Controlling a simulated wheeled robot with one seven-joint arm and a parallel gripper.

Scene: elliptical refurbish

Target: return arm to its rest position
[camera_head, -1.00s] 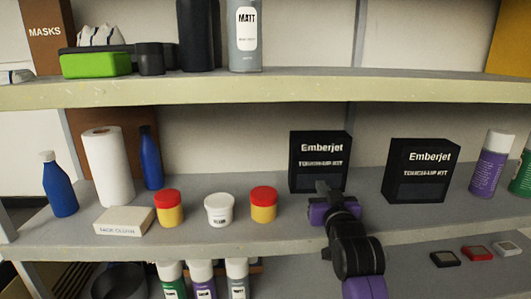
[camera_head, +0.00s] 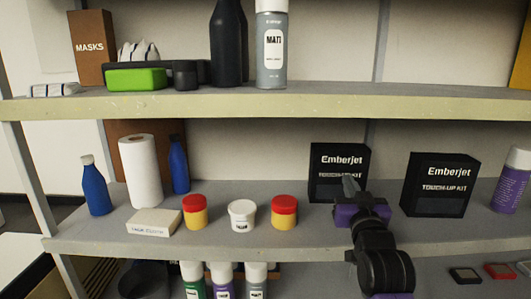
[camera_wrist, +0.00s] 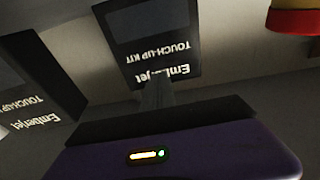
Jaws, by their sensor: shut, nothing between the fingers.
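My gripper (camera_head: 350,188) is at the middle shelf, in front of the left black Emberjet touch-up kit box (camera_head: 338,172). Its fingers are together with nothing between them. My purple and black arm reaches up from the lower right in the head view. In the wrist view, the closed fingers (camera_wrist: 157,95) point toward the same black box (camera_wrist: 148,42), which appears upside down. I cannot tell whether the fingertips touch it. A second Emberjet box (camera_head: 438,184) stands to the right, and its side shows at the left of the wrist view (camera_wrist: 38,85).
Left of my gripper stand a red-lidded yellow jar (camera_head: 284,211), a white jar (camera_head: 242,214) and another red-lidded jar (camera_head: 194,211). The upper shelf (camera_head: 300,106) runs above. Spray cans (camera_head: 222,280) stand below the middle shelf's front edge. A purple can (camera_head: 511,180) is far right.

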